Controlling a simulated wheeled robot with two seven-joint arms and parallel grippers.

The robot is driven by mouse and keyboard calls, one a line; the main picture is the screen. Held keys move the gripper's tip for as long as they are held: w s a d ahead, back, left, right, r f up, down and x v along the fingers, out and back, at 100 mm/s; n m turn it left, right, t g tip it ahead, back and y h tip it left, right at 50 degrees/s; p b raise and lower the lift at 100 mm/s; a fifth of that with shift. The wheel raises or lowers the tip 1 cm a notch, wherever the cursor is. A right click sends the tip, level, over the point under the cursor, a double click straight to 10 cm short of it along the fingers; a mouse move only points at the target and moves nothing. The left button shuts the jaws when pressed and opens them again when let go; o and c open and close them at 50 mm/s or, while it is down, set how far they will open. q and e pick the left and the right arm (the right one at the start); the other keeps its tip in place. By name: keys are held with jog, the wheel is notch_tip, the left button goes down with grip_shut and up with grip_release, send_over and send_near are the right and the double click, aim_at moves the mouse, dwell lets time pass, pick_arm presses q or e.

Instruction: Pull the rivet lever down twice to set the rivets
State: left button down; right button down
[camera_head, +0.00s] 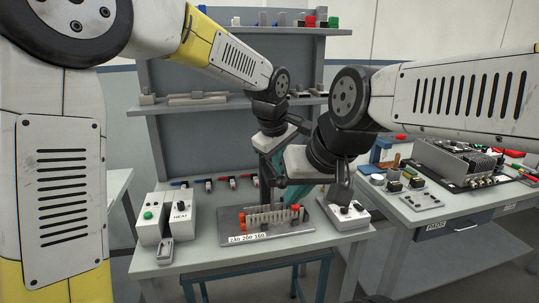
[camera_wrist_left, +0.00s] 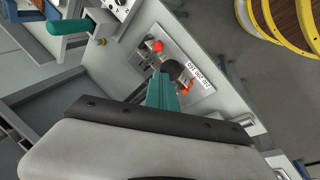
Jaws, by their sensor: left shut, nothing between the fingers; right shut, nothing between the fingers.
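My left gripper (camera_head: 266,190) is shut and empty, above and behind the duct's left part.
A heat box (camera_head: 181,220) and a green-button box (camera_head: 149,221) stand at the bench's left. A white control box (camera_head: 350,218) is at the right. Several small coloured items line the back. A second bench (camera_head: 420,203) with electronics is at far right.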

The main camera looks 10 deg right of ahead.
pick_arm(q)
jog(key=shift+s+f, duration=0.4)
jog(key=shift+f, duration=0.4)
jog(key=shift+s+f, duration=0.4)
jog(key=shift+f, duration=0.35)
dwell(1.5)
dwell(0.4)
jog(key=w+r, duration=0.5)
jog(key=r, duration=0.4)
jog(key=shift+r, duration=0.35)
dwell(0.7)
notch_tip(320, 180, up, 4)
jog(key=r, duration=0.1)
send_over(275, 173)
jog(key=shift+d+f, duration=0.1)
jog(key=shift+f, duration=0.15)
dwell(0.3)
jog(key=s+a+r+m, duration=0.2)
jog(key=s+a, duration=0.2)
jog(key=a, duration=0.8)
jog(key=s+a+f+m+t, duration=0.1)
jog(key=s+a+f+m, duration=0.1)
jog(key=s+a+f, duration=0.3)
jog(key=s+a+f+m+t, duration=0.1)
jog(key=s+a+f+m, duration=0.2)
jog(key=s+a, duration=1)
jog(key=shift+s+a+f+t, duration=0.15)
jog(key=shift+s+f+t, duration=0.15)
jog(key=shift+s+f, duration=0.75)
